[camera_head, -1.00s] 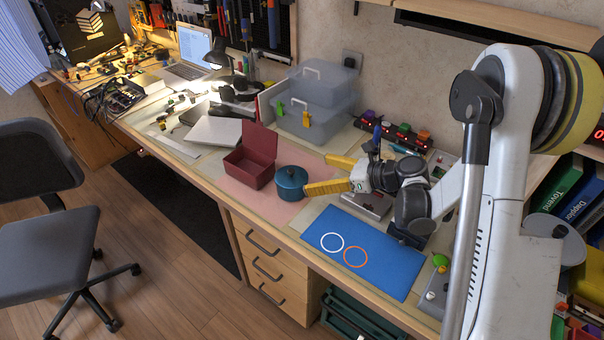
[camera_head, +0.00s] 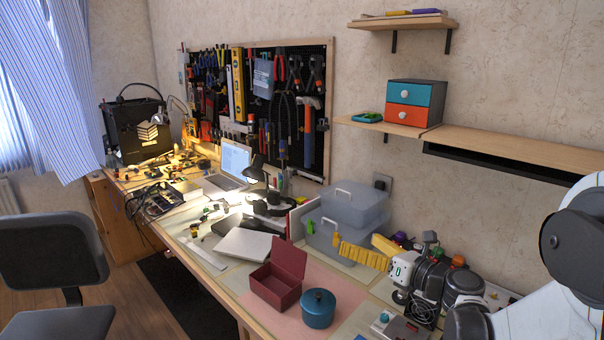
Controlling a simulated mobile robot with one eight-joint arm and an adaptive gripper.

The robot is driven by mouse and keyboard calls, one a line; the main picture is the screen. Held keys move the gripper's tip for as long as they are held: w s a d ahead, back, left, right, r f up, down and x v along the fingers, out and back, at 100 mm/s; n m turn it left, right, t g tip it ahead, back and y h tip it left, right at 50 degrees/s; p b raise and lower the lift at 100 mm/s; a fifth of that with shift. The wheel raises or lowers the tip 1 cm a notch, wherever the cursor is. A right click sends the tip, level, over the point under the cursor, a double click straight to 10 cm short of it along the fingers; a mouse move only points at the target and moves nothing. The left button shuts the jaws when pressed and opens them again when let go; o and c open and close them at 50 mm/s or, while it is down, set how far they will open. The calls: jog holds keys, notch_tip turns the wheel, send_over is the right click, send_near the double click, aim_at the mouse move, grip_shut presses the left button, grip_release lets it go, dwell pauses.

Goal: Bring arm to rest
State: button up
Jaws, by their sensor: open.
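My gripper (camera_head: 374,250) is at the lower right, with yellow fingers spread apart and pointing left. It is open with nothing between the fingers. It is in front of the grey lidded storage boxes (camera_head: 346,217) and above the back of the bench. My arm runs from it to the lower right corner. The dark red box (camera_head: 276,292) stands with its lid up to the left of the gripper. The teal lidded pot (camera_head: 318,311) sits below and left of the gripper, apart from it.
The workbench holds a silver closed laptop (camera_head: 243,244), headphones (camera_head: 268,205) and an open laptop (camera_head: 233,162). A pegboard (camera_head: 262,62) with tools hangs on the wall. An office chair (camera_head: 50,255) stands at left.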

jog(key=d+r+m+t+h, duration=0.4)
jog(key=r+m+t, duration=0.1)
jog(key=r+m, duration=0.5)
jog(key=s+d+r+m+h, duration=0.45)
jog(key=d+m+h, duration=0.35)
jog(key=m, duration=0.6)
jog(key=s+a+f+m+g, duration=0.2)
jog(key=s+f+m, duration=0.3)
jog(key=s, duration=0.3)
jog(key=s+a+f+m+g, duration=0.3)
jog(key=s+f+m+g, duration=0.2)
jog(key=s+f+m, duration=0.1)
jog(key=s+a+f+m+g+y, duration=0.1)
jog(key=s+a+f+m+g, duration=0.2)
jog(key=s+f, duration=0.4)
jog(key=s+m+g, duration=0.1)
jog(key=s+m, duration=0.1)
jog(key=s, duration=0.1)
jog(key=shift+s+m, duration=0.3)
jog(key=shift+s, duration=0.05)
